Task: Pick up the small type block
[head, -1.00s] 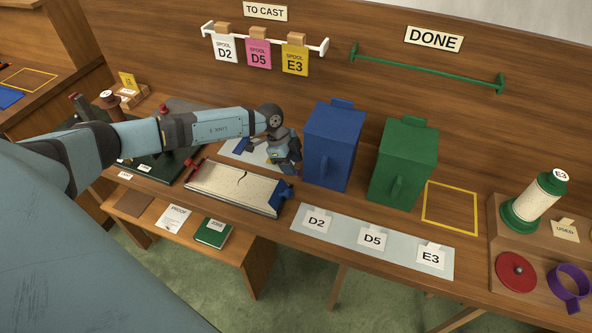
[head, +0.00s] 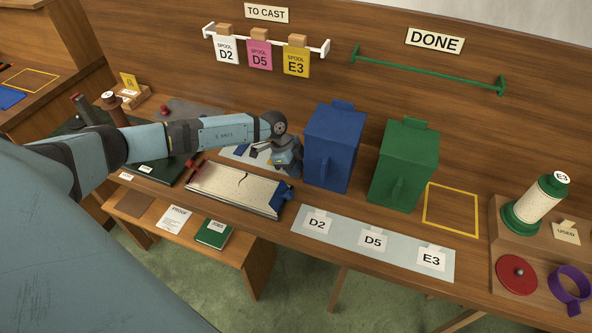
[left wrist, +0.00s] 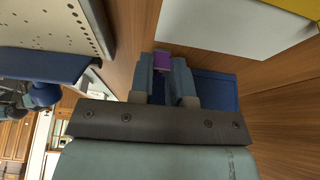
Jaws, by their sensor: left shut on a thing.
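My left gripper (head: 287,170) is at the back of the bench, between the paper-topped board and the blue box. In the left wrist view my left gripper (left wrist: 163,68) has its two fingers shut on a small purple block (left wrist: 162,61), which shows between the fingertips. The block looks like the small type block; most of it is hidden by the fingers. In the head view the block cannot be made out. My right gripper is not in view.
The blue box (head: 333,146) stands just right of my left gripper, the green box (head: 403,163) beyond it. The paper-topped board (head: 236,188) with a blue end lies in front. A pale plate (head: 238,153) lies behind. The yellow-outlined square (head: 451,208) is empty.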

